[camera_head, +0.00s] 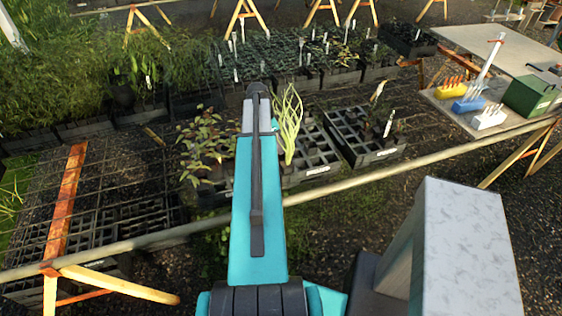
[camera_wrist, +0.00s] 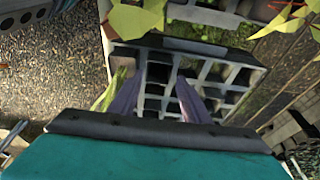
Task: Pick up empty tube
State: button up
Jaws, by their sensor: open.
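In the wrist view, a tray (camera_wrist: 205,46) of square grey-walled tubes lies below my gripper (camera_wrist: 157,92). The two purple-grey fingers are apart and point down over the tray, with nothing visible between them. A dark, empty-looking tube (camera_wrist: 154,88) shows between the fingers; other tubes show brown soil or shaded insides. I cannot tell whether the fingertips touch any tube. In the head view, my teal arm reaches over the tray (camera_head: 310,170) and hides my gripper. A yellow-green grassy plant (camera_head: 291,125) stands just right of the arm.
A second tray (camera_head: 372,156) stands to the right with a few plants. A leafy reddish plant (camera_head: 205,145) is left of the arm. A wooden rail (camera_head: 360,180) crosses in front.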

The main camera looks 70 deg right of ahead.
jog(key=shift+f, duration=0.1)
dwell(0.3)
jog(key=shift+p+x, duration=1.55)
jog(key=shift+x, duration=0.95)
jog(key=shift+a, duration=0.15)
jog(key=c, duration=0.9)
jog(key=shift+c, duration=0.2)
notch_tip(320, 180, up, 18)
jog(key=b, duration=0.6)
